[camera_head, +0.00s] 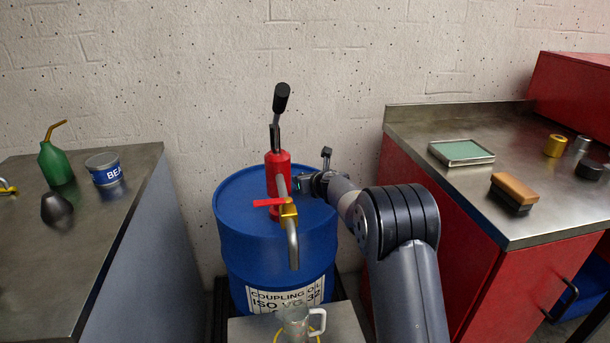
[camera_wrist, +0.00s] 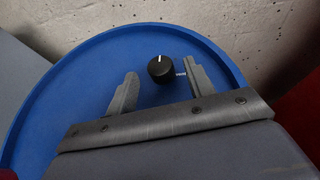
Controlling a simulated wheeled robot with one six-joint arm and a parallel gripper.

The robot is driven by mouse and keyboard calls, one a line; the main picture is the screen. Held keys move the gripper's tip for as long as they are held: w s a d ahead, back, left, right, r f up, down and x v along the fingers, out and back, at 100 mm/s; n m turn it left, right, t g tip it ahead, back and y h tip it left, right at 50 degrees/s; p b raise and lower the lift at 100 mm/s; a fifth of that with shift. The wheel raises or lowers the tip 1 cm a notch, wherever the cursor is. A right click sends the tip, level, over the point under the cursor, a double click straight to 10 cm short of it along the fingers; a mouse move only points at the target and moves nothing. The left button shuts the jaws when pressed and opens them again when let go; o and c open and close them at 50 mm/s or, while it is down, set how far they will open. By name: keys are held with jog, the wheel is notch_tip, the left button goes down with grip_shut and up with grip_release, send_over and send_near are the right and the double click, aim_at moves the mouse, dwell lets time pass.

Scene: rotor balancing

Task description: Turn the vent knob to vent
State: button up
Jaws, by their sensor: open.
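The vent knob (camera_wrist: 160,69) is round and black with a white pointer line, on the blue drum lid. In the wrist view its line points up, slightly left, and a small white label (camera_wrist: 181,73), too small to read surely, sits to its right. My gripper (camera_wrist: 165,80) is open, its two grey fingers on either side of the knob, with a wider gap on the left. I cannot tell whether a finger touches it. In the head view my gripper (camera_head: 303,184) is over the right part of the blue drum (camera_head: 236,225) and hides the knob.
A red hand pump (camera_head: 277,170) with a black lever and a brass tap (camera_head: 289,212) stands on the drum, close left of my gripper. A clear jug (camera_head: 296,320) stands below the spout. Metal-topped benches flank the drum. The wall is close behind.

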jog(key=shift+x, duration=0.85)
jog(key=shift+w, duration=0.1)
jog(key=shift+c, duration=0.2)
jog(key=c, duration=0.9)
jog(key=shift+r+p, duration=0.1)
jog(key=shift+p, duration=0.2)
